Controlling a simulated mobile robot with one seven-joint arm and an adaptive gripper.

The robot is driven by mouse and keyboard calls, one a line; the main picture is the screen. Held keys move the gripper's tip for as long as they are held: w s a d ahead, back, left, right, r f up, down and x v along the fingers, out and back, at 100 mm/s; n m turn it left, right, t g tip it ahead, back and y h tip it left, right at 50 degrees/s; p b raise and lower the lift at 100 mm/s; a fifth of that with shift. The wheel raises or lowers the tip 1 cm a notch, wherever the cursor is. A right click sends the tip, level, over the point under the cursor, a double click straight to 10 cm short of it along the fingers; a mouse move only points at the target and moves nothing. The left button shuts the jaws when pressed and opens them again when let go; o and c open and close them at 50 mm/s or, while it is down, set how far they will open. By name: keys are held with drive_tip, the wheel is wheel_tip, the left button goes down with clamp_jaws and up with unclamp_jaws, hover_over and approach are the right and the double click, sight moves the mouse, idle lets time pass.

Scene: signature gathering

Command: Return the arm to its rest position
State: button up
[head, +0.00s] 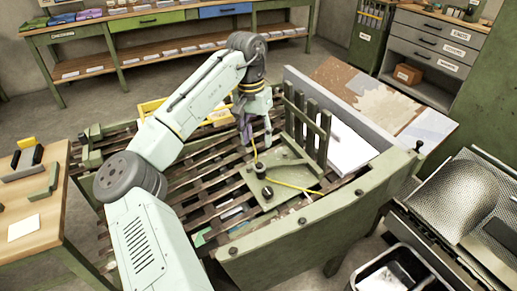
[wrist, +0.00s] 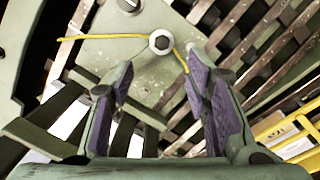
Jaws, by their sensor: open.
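My gripper (head: 245,128) hangs from my pale green arm over a slatted green bench (head: 303,226) in the head view. In the wrist view its two purple-padded fingers (wrist: 160,80) stand apart with nothing seen between them. Below the gripper lies a green plate (head: 290,172) with dark knobs. A thin yellow cord (head: 292,187) runs over the plate and up toward the gripper in the head view. In the wrist view the cord (wrist: 95,37) passes by a bolt and ends near the right finger; I cannot tell if they touch.
An upright slatted rack (head: 305,125) stands close to the right of my gripper. A yellow frame (head: 153,108) lies behind my arm. A workbench (head: 150,50) lines the back wall.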

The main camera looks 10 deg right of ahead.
drive_tip(key=shift+r, duration=0.45)
